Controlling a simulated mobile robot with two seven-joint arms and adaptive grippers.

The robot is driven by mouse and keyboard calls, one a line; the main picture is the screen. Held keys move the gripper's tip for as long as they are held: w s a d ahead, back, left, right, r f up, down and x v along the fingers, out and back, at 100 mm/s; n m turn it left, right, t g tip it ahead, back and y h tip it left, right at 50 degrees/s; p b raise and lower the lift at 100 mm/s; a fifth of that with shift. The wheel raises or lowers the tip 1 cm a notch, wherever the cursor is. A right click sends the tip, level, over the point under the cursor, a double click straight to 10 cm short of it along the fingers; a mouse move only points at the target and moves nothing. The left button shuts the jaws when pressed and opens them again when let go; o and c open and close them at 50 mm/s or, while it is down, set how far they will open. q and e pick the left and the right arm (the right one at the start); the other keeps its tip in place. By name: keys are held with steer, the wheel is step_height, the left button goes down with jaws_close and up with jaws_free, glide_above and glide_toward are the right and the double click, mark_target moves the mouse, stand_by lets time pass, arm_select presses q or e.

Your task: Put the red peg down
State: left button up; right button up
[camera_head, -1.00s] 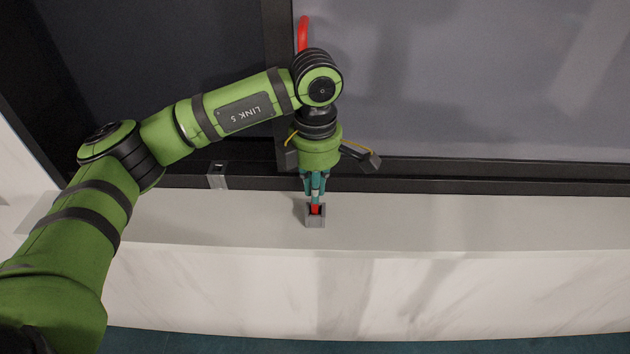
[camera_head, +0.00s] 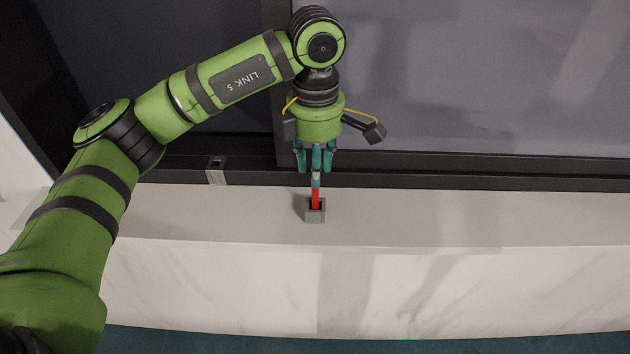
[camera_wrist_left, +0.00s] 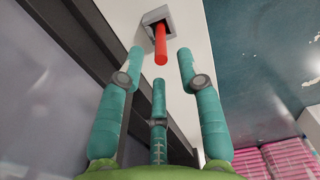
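The red peg (camera_head: 315,198) stands in a small grey square holder (camera_head: 315,214) on the white ledge. In the left wrist view the red peg (camera_wrist_left: 160,46) sticks out of the grey holder (camera_wrist_left: 171,22), its free end pointing toward my fingers. My left gripper (camera_head: 315,172) is above the peg, its teal fingers spread and empty. In the wrist view the fingers of my left gripper (camera_wrist_left: 160,75) are apart, with a gap between them and the peg. My right gripper is not in these views.
The white ledge (camera_head: 460,215) is clear to both sides of the holder. A dark frame with grey panels (camera_head: 480,80) rises behind it. A small grey bracket (camera_head: 216,171) sits on the dark frame to the left.

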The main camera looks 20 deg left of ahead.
arm_select(q)
step_height(320, 180, up, 8)
steer(key=shift+b, duration=0.4)
stand_by(1.1)
